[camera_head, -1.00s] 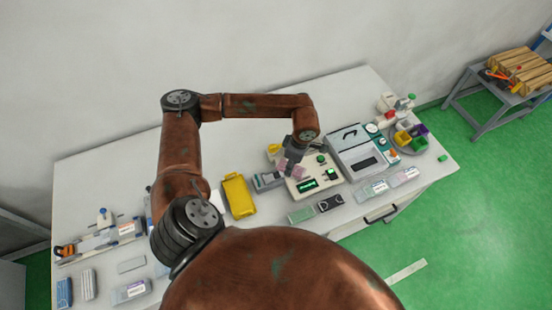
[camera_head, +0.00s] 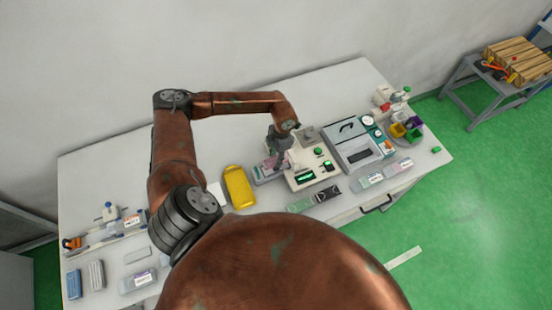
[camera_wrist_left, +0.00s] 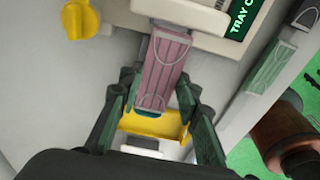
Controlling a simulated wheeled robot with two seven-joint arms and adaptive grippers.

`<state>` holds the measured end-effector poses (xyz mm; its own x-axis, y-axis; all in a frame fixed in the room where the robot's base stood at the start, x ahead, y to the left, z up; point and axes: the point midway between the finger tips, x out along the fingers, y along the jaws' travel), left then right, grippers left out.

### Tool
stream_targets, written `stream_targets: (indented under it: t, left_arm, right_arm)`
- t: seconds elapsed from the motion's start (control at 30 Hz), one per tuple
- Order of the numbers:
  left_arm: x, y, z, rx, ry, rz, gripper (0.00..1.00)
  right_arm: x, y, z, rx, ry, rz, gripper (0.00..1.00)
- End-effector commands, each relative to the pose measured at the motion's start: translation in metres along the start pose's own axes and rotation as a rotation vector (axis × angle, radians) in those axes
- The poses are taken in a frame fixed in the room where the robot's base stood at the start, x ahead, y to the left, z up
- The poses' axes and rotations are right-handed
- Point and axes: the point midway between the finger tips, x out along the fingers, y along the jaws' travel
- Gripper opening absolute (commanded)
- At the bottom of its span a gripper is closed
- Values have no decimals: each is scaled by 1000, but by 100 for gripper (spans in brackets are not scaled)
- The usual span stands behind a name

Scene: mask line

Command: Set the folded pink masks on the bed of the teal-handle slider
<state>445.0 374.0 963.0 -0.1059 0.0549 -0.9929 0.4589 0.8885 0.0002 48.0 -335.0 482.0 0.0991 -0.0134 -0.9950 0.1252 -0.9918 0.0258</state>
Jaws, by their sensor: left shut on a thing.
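My left gripper (camera_head: 276,158) is shut on the folded pink masks (camera_head: 268,163), beside the left side of a cream machine. In the left wrist view the pink masks (camera_wrist_left: 166,65) are a pleated stack with pale ear loops, between the dark green fingers (camera_wrist_left: 155,90). A small teal patch (camera_wrist_left: 150,102) shows at their near end; I cannot tell what it belongs to. A grey part (camera_head: 262,176) lies below the gripper, partly hidden. I cannot clearly pick out the teal-handle slider. My right gripper is not in view.
The cream machine (camera_head: 318,174) with green displays stands just right of the gripper. A yellow tray (camera_head: 239,188) lies to the left. A grey lidded machine (camera_head: 362,150) stands further right. Another slider-like fixture (camera_head: 108,228) is at the far left. The table's back is clear.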

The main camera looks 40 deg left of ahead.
Motion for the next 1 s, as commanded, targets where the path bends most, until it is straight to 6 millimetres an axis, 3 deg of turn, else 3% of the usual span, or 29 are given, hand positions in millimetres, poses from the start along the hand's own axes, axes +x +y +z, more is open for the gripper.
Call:
stream_targets:
  t: [0.7,1.0]
  left_arm:
    - [43,0,5,2,1,0,18]
    - [45,0,5,2,1,0,18]
  right_arm:
    - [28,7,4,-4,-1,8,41]
    - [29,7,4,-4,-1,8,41]
